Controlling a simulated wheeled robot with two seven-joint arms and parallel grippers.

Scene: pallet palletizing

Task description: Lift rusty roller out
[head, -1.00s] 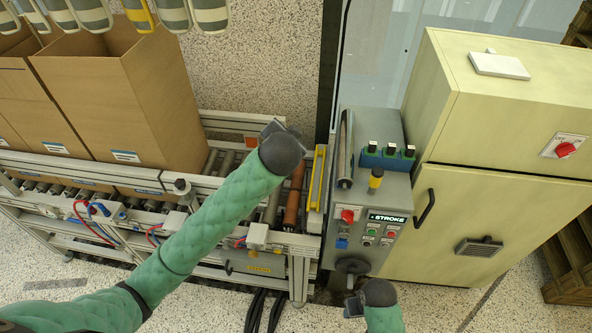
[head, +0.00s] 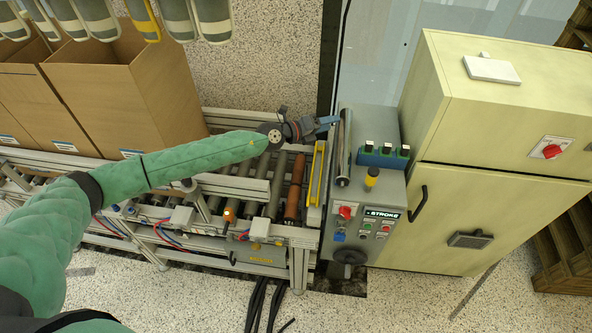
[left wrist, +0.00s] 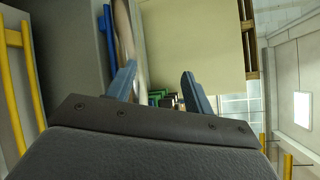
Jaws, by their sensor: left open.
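The rusty roller (head: 295,187) is orange-brown and lies in the conveyor frame near its right end, beside the yellow bar (head: 316,174). A clean metal roller (head: 344,148) rests on the grey control cabinet to the right. My left gripper (head: 333,122) is above the conveyor's far right corner, near the top of the metal roller, and apart from the rusty roller. In the left wrist view its two blue-grey fingers (left wrist: 158,82) are spread with nothing gripped between them. My right gripper is not in view.
Cardboard boxes (head: 128,100) stand on the conveyor at the left. The control cabinet (head: 385,194) carries buttons and a red knob. A cream cabinet (head: 480,210) stands at the right. Striped hanging parts (head: 98,18) line the top left.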

